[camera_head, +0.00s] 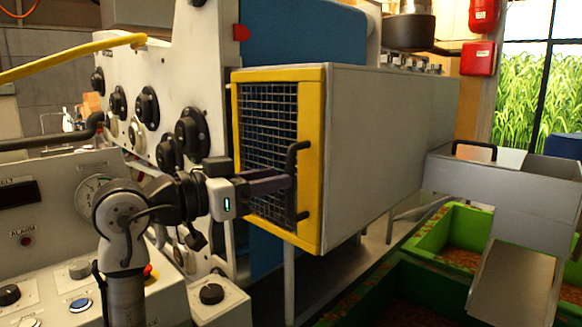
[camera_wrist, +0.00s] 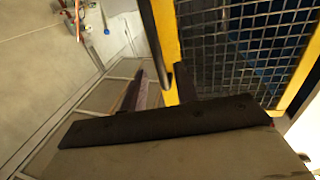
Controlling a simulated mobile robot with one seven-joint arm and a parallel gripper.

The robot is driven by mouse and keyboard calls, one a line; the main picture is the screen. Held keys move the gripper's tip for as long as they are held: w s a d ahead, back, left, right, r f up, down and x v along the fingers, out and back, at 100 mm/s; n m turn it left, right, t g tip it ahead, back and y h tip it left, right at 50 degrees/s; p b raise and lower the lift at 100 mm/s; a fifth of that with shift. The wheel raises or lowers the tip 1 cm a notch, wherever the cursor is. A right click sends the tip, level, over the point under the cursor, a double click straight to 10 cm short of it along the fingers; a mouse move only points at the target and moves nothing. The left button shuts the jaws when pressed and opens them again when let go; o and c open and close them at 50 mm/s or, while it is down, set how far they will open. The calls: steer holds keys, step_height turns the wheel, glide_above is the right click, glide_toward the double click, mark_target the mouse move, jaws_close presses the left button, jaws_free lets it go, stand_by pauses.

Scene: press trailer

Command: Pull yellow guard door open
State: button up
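The yellow guard door (camera_head: 312,150) has a wire-mesh panel and closes the near end of a grey box housing; it looks shut, flush with the box. Its black bar handle (camera_head: 293,205) stands upright on the right side of the frame. My gripper (camera_head: 283,183) reaches in from the left at about the handle's mid-height. In the wrist view, the door (camera_wrist: 183,50) is at the right and the handle (camera_wrist: 157,38) runs down between the fingers of my gripper (camera_wrist: 160,82). The fingers are apart, with a visible gap beside the handle. Contact is unclear.
The grey housing (camera_head: 385,140) extends back to the right. A white panel with black knobs (camera_head: 170,75) and a control console (camera_head: 60,225) stand close on the left. Green bins (camera_head: 440,235) and a metal chute (camera_head: 510,190) are at the right.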

mark_target(291, 213)
steer(key=shift+p+x, duration=0.4)
steer(key=shift+x, duration=2)
jaws_close()
steer(key=shift+a, duration=0.1)
